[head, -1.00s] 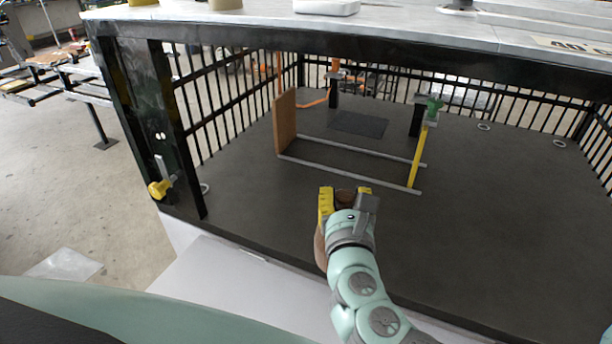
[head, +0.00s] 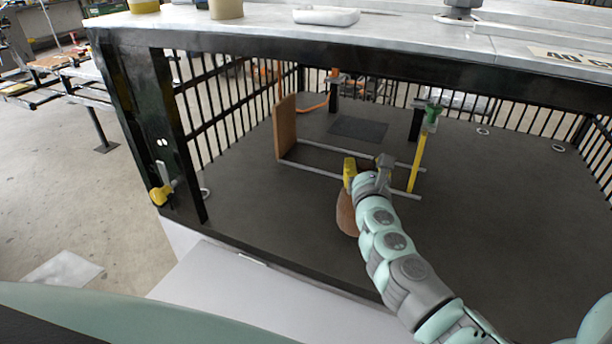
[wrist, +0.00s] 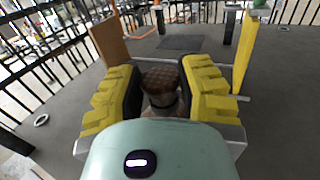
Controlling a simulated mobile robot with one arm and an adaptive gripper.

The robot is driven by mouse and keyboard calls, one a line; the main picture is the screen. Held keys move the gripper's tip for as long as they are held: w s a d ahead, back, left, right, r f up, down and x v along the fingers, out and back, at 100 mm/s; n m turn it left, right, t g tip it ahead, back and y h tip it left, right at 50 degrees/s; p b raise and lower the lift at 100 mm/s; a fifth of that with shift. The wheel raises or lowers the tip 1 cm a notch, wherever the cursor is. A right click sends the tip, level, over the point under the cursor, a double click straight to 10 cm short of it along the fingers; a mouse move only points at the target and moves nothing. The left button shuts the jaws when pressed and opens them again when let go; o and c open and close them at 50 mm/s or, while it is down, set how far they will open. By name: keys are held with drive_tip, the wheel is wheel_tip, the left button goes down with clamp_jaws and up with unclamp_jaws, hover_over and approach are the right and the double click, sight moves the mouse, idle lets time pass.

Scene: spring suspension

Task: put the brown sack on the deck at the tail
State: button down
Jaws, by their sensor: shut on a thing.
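My gripper (head: 368,166) is shut on the brown sack (head: 346,214), which hangs below it over the front part of the dark deck (head: 260,207). In the wrist view the sack's gathered top (wrist: 161,82) is between the yellow-and-black fingers. My arm hides part of the sack in the head view. I cannot tell whether the sack's bottom touches the deck. A frame with two grey rails, a brown end board (head: 285,128) on the left and a yellow post (head: 417,162) on the right stands just beyond my gripper.
Black barred railings (head: 222,105) enclose the deck's sides and back. A black beam and pale worktop (head: 400,35) run above it. A green-topped post (head: 431,117) stands at the frame's right end.

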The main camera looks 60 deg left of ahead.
drive_tip(key=shift+f+b, duration=1.1)
drive_tip(key=shift+f, duration=0.5)
drive_tip(key=shift+f, duration=0.15)
drive_tip(key=c, duration=0.7)
unclamp_jaws()
drive_tip(key=shift+o, duration=0.2)
drive_tip(key=v, duration=1.2)
